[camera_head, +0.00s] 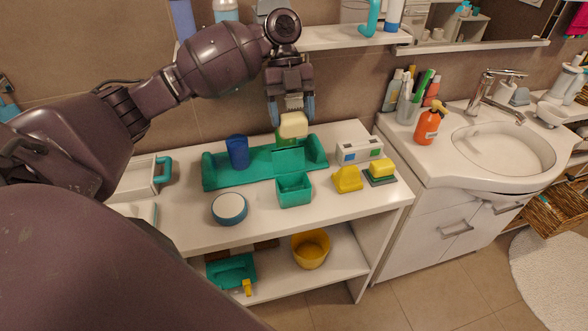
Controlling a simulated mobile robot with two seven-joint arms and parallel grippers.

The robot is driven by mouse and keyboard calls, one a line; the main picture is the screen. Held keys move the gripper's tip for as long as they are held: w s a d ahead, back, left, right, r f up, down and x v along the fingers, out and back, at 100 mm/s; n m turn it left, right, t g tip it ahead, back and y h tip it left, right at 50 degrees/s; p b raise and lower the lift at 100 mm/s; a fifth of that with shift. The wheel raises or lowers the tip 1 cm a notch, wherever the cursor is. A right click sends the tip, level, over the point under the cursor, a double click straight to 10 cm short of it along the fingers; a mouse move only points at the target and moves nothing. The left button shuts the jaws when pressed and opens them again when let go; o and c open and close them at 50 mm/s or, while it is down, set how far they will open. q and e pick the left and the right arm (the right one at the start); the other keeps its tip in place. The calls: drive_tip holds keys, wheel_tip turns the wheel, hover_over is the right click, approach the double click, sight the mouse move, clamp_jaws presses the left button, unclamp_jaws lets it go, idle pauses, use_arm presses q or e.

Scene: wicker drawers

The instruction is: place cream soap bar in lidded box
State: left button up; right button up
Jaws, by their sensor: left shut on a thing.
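The cream soap bar (293,125) is held between the fingers of my left gripper (292,112), above the back of the white counter. The gripper points down and is shut on the bar. The lidded box (294,192) is green and open at the top, with its lid (289,161) raised at the back. It stands on the counter in front of the green tray. The soap is above and behind the box, apart from it. My right gripper is not in view.
A green tray (215,177) holds a blue cup (237,151). A round white-and-blue container (229,208) stands left of the box. A yellow object (347,179), a yellow sponge (381,168) and a white box (359,150) are to the right. A shelf (340,38) runs above.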

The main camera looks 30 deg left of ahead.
use_arm(q)
wheel_tip(320, 180, down, 14)
drive_tip(key=shift+w+f, duration=0.1)
drive_tip(key=shift+f, duration=0.5)
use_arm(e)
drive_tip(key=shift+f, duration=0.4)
use_arm(q)
drive_tip(key=shift+f, duration=0.15)
drive_tip(key=shift+f+b, duration=0.15)
drive_tip(key=shift+b, duration=0.2)
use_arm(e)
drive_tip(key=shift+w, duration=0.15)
